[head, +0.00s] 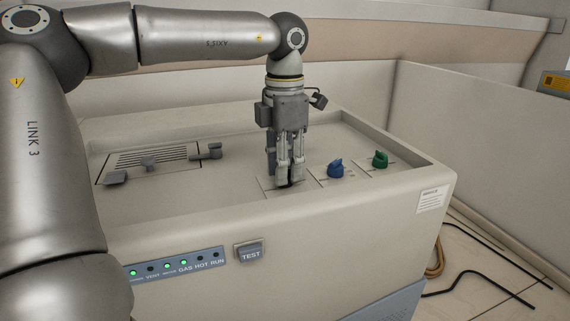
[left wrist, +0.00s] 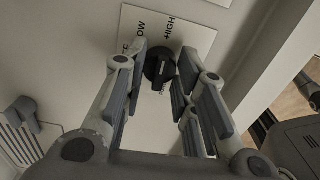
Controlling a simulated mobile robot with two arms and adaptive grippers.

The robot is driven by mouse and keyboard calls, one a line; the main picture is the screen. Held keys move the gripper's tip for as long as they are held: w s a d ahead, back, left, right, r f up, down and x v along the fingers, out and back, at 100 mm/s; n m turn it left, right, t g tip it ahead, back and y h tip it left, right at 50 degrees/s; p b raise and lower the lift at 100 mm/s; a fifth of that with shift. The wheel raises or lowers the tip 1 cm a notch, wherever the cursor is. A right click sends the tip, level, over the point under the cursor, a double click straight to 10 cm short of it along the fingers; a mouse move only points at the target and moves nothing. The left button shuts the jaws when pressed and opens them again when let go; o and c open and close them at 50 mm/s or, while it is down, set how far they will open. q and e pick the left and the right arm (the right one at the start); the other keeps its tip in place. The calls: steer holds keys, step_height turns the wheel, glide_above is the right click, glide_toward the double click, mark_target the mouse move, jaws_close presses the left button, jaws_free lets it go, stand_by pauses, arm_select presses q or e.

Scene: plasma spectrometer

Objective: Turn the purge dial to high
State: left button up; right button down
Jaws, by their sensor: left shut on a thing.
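A black dial (left wrist: 158,69) sits on a pale label plate (left wrist: 190,38) with the words LOW and HIGH beside it. I take it for the purge dial, though its name is not readable. My left gripper (head: 287,181) points straight down at the plate and is shut on the dial, with a finger on either side of it. The fingers also show in the left wrist view (left wrist: 158,82). In the head view the fingers mostly hide the dial. Which mark the dial points to is not clear. My right gripper is not in view.
A blue knob (head: 336,169) and a green knob (head: 380,158) stand to the right on the recessed top. Grey latches (head: 150,163) and a vent are at left. A raised rim surrounds the recess.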

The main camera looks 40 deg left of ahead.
arm_select(q)
steer(key=shift+r+m, duration=0.1)
steer(key=shift+m, duration=0.3)
steer(key=o, duration=1.1)
steer(key=shift+s, duration=0.1)
steer(key=shift+c, duration=0.2)
step_height(320, 180, up, 12)
stand_by(0.4)
